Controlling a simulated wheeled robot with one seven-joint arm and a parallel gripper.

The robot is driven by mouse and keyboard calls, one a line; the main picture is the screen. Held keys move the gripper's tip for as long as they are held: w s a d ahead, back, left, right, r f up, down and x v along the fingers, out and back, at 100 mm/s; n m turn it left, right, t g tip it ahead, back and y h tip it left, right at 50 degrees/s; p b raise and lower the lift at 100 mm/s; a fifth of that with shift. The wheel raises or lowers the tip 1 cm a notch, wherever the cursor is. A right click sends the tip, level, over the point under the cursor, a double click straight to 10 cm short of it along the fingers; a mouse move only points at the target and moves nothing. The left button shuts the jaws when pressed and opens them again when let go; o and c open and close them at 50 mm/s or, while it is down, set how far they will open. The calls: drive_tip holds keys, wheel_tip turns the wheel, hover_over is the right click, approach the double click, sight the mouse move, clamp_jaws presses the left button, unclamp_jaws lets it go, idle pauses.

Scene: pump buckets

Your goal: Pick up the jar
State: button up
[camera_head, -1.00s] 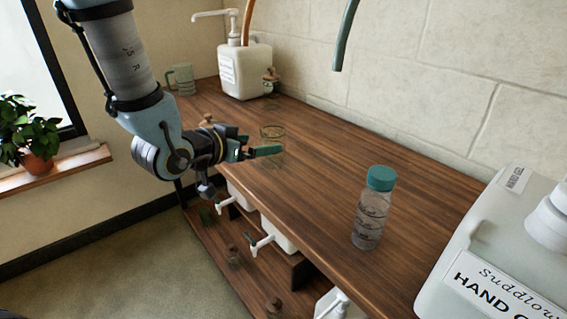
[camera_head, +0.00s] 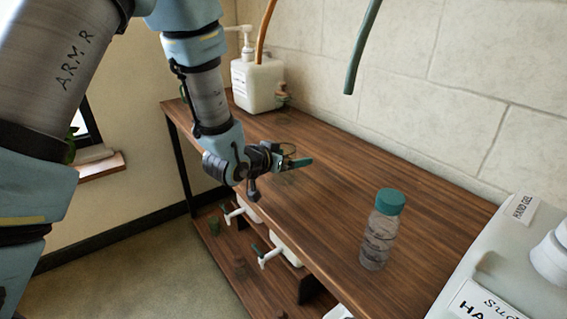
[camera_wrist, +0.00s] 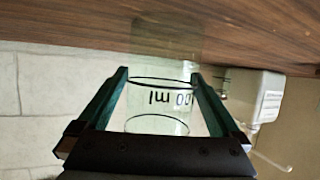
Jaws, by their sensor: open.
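A clear glass jar (camera_wrist: 158,103) with black volume marks stands on the wooden counter (camera_head: 330,215). In the wrist view, which is upside down, it sits between the two teal fingers of my gripper (camera_wrist: 159,74), with a small gap on each side. In the head view, my gripper (camera_head: 298,163) is low over the counter at the jar, and its fingers and wrist hide most of the glass. My gripper is open around the jar and does not visibly press on it.
A clear bottle with a teal lid (camera_head: 380,232) stands nearer on the counter. A white pump container (camera_head: 257,86) and small corked jar (camera_head: 282,93) are at the back. A large hand gel container (camera_head: 505,265) is at right. Hoses hang above (camera_head: 362,48).

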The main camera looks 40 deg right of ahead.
drive_tip(key=shift+c, duration=0.4)
clamp_jaws()
idle(0.4)
